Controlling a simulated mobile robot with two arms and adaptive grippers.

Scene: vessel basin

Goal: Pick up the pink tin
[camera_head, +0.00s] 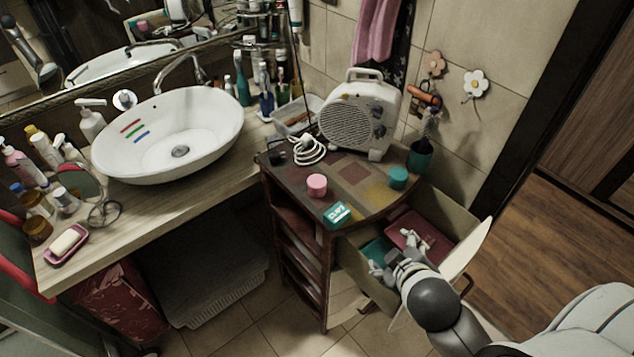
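The pink tin (317,186) is a small round tin standing on the patterned top of the wooden cabinet (290,178), near its front. A teal tin (398,178) stands further right on the same top, and a teal box (337,215) lies at the front edge. My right gripper (396,255) is over the open drawer (452,212), lower right of the pink tin and apart from it. Its fingers look spread, with nothing visible between them. My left gripper is not in view.
A white fan heater (360,112) stands behind the tins, with a coiled white cable (308,150) beside it. The drawer juts out at the right and holds a red container (402,222). The washbasin counter (130,217) with several bottles is at left.

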